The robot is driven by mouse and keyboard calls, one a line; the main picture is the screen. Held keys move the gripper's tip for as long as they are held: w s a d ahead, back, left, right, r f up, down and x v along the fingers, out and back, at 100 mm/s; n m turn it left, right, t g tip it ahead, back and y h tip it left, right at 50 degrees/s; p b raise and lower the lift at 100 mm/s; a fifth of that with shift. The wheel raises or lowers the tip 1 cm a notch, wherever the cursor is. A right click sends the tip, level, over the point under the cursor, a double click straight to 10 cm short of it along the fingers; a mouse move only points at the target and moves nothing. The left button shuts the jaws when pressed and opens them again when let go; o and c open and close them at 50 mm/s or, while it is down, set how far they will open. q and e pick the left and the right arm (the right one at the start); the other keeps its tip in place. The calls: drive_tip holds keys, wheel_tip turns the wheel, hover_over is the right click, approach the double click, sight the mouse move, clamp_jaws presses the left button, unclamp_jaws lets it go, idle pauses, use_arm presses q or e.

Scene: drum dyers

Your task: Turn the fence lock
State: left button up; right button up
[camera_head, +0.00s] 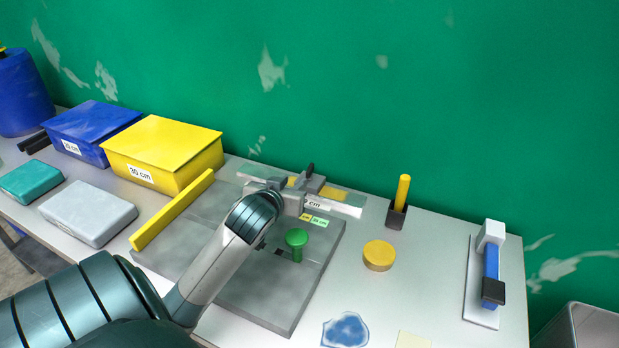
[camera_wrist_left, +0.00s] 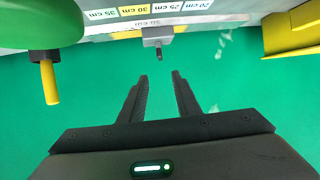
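The fence lock appears to be a small grey block with a black peg; in the wrist view, the block (camera_wrist_left: 157,37) carries the peg (camera_wrist_left: 159,55). In the head view the black peg (camera_head: 310,169) stands up at the back of the grey board (camera_head: 265,305), by the ruler strip (camera_head: 345,208). My left gripper (camera_wrist_left: 160,76) is open and empty, its fingertips apart and just short of the peg. My right gripper is in neither view.
A yellow bar (camera_head: 172,210) lies along the board's left side. A green knob (camera_head: 296,238) stands close to my left wrist's right. A yellow box (camera_head: 165,150) and blue box (camera_head: 92,130) stand back left. Bare table surrounds the yellow disc (camera_head: 379,256).

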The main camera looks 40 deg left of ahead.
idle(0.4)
use_arm(q)
drive_tip(key=p, duration=0.3)
approach(309, 169)
drive_tip(key=x, duration=1)
drive_tip(key=shift+w+a, duration=0.1)
drive_tip(key=shift+w, duration=0.05)
clamp_jaws()
